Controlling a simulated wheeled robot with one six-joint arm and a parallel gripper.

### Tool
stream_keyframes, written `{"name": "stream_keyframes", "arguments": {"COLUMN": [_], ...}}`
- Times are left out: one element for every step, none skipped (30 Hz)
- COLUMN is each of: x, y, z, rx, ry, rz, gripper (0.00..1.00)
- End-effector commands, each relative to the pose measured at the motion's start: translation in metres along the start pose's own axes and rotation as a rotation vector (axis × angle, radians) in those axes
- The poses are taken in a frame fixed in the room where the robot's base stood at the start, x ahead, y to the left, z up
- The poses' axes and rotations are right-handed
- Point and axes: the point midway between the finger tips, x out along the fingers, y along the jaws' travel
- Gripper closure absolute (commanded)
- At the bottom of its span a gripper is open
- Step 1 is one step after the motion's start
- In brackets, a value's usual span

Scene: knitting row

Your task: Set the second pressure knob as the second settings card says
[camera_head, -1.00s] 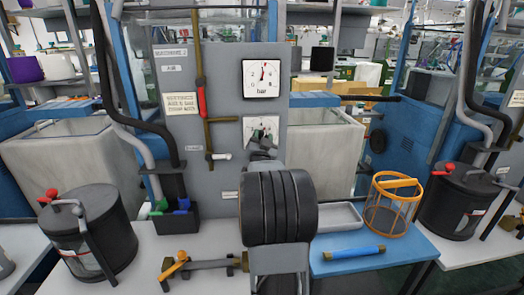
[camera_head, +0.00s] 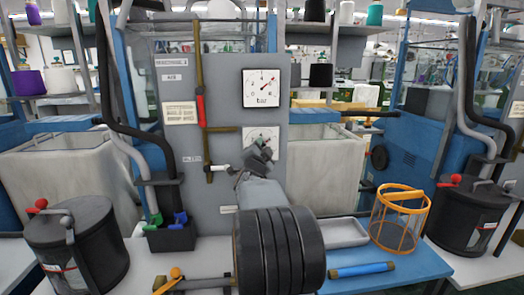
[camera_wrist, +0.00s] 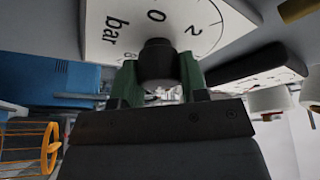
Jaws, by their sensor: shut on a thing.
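The grey machine panel (camera_head: 222,100) carries a white pressure gauge (camera_head: 259,95) marked "bar", its reddish needle pointing up and right. Below it is a smaller white dial plate (camera_head: 260,132), partly covered by my gripper (camera_head: 260,150). In the wrist view my gripper (camera_wrist: 158,80) has green fingers shut on a round black knob (camera_wrist: 158,58), in front of a white face (camera_wrist: 120,30) marked "bar", 0 and 2. The knob is hidden in the head view. A settings card (camera_head: 180,113) is on the panel's left; its text is too small to read surely.
A brass pipe with a red handle (camera_head: 201,111) runs down the panel beside my gripper. Dark hoses (camera_head: 120,120) hang at left. Black pots (camera_head: 73,235) (camera_head: 468,210), an orange wire basket (camera_head: 400,217), a grey tray (camera_head: 340,232) and a blue rod (camera_head: 360,269) stand below.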

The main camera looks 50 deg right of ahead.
Motion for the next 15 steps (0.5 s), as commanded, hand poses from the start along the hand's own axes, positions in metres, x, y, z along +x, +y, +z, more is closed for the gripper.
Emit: {"name": "stream_keyframes", "arguments": {"x": [0.0,0.0,0.0,0.0,0.0001,0.0001,0.0001,0.0001,0.0001,0.0001,0.0001,0.0001,0.0001,0.0001,0.0001], "y": [0.0005,0.0005,0.0005,0.0005,0.0005,0.0005,0.0005,0.0005,0.0005,0.0005,0.0005,0.0005,0.0006,0.0006,0.0005], "z": [0.0003,0.0003,0.0003,0.0003,0.0003,0.0002,0.0002,0.0002,0.0002,0.0003,0.0002,0.0002,0.0003,0.0002,0.0002], "rx": [0.001,0.002,0.002,0.003,0.003,0.002,0.002,0.002,0.002,0.002,0.002,0.002,0.002,0.002,0.002], "ry": [-0.001,-0.001,-0.001,-0.001,-0.001,-0.001,-0.001,-0.001,-0.001,-0.001,-0.001,-0.001,-0.001,-0.001,-0.001], "rz": [0.002,0.002,0.003,0.003,0.003,0.003,0.003,0.002,0.002,0.002,0.002,0.002,0.002,0.002,0.002], "gripper": [0.84,0.84,0.84,0.84,0.84,0.84,0.84,0.84,0.84,0.84,0.84,0.58,0.55,0.53,0.49]}}
